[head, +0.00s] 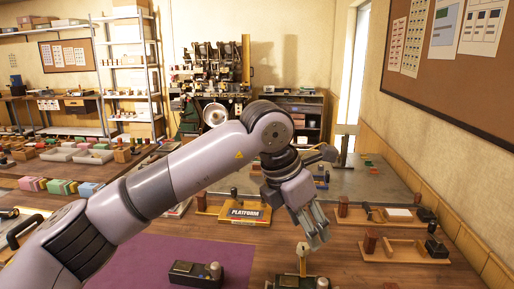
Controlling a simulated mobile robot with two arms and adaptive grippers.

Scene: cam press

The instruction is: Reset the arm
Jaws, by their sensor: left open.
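My left arm comes in from the lower left and reaches across the middle of the head view. Its gripper (318,236) is open and empty, pointing down above the wooden table (345,270). Just below and left of the fingertips stands a small light-coloured upright piece (302,258) on a dark base. My right gripper is not in view.
A yellow-edged "PLATFORM" block (245,213) lies left of the gripper. Wooden fixtures (392,250) stand on the right. A dark box (195,273) sits on a purple mat (140,262). A machine (215,80) and shelves (132,70) stand at the back.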

